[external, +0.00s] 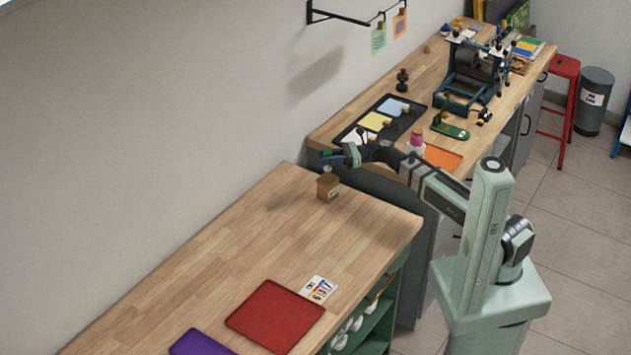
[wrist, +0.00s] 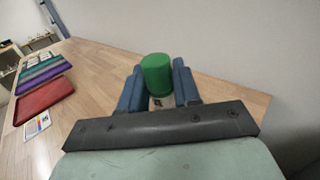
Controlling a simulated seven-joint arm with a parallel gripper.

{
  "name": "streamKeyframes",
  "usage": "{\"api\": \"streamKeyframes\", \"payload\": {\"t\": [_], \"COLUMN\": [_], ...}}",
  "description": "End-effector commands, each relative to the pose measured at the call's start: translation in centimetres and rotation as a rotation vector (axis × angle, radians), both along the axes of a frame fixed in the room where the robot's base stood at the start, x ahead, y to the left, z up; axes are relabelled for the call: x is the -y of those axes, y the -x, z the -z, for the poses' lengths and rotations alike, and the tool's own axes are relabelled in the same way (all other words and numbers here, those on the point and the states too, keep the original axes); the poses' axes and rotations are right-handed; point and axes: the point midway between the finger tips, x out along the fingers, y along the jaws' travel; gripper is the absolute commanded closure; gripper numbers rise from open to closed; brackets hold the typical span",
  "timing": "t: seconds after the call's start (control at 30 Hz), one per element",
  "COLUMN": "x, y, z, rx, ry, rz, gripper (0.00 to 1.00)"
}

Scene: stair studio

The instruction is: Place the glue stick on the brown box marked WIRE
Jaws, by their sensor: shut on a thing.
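The glue stick, with a round green top (wrist: 155,74), stands between the two blue fingers of my gripper (wrist: 159,88) in the wrist view. My gripper is shut on it. In the external view my gripper (external: 329,158) is over the far end of the near wooden bench, just above the small brown box (external: 327,188). The box has a pale label on its side; its lettering is too small to read. The lower part of the glue stick is mostly hidden, and I cannot tell whether it touches the box.
The near bench (external: 240,255) has a red tray (external: 274,317), a purple tray (external: 200,344) and a printed card (external: 319,289) towards its front. A second bench behind holds a black tray, a pink-topped bottle (external: 417,141) and a machine (external: 474,72). The middle of the near bench is clear.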

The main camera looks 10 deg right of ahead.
Motion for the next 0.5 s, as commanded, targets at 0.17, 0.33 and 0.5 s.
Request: {"api": "streamKeyframes", "payload": {"t": [0.17,0.33,0.5], "x": [0.0,0.0,0.0], "y": [0.0,0.0,0.0], "z": [2.1,3.3,3.4], "rx": [-0.002,-0.001,0.000], "ry": [0.002,0.000,0.000], "rz": [0.000,0.000,0.000], "gripper": [0.97,0.97,0.97]}}
